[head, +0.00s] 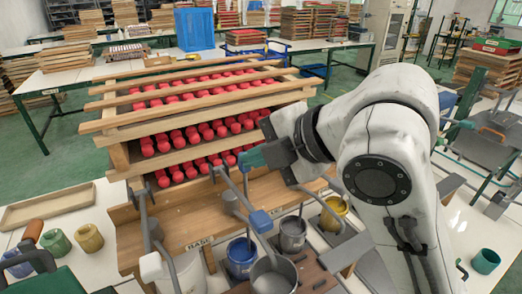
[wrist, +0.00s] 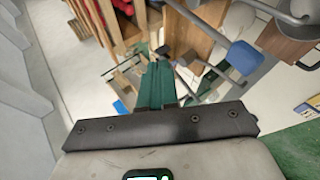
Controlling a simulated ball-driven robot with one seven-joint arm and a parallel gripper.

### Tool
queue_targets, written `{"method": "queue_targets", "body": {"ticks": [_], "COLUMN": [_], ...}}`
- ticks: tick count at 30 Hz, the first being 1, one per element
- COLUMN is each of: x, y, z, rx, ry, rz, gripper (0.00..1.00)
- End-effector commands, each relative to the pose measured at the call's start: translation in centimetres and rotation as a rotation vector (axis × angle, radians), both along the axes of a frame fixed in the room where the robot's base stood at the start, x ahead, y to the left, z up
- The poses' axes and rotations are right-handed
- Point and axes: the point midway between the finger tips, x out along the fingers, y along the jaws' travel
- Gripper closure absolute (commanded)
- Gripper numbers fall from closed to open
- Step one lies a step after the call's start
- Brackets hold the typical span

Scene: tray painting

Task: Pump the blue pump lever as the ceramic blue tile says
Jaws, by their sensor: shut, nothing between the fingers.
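The blue pump lever shows as a blue grip (head: 261,221) on a grey bent rod above the paint pots in the head view. The blue grip also shows in the wrist view (wrist: 243,57), up and to the right of the fingers. My gripper (head: 246,159) is above and behind the grip in the head view, apart from it. Its green fingers are together and empty in the wrist view (wrist: 158,72). I cannot pick out the ceramic blue tile for certain in either view, and no marking on it is readable.
A wooden rack (head: 118,155) with rows of red pieces stands behind the lever. A blue pot (head: 241,258), a grey pot (head: 292,235) and a yellow pot (head: 333,214) stand by the wooden stand. A white-tipped lever (head: 151,267) is at left.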

Motion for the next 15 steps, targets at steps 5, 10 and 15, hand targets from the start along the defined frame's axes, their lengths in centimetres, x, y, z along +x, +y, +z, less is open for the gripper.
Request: {"method": "queue_targets", "body": {"ticks": [5,10,15], "x": [-1.4,-2.6,-3.2], "y": [2.0,2.0,0.6], "z": [3.0,3.6,3.3], "rx": [-0.301,-0.595,-0.828], "ry": [-0.23,-0.371,-0.423], "rz": [0.317,0.605,0.826], "gripper": [1.0,1.0,1.0]}}
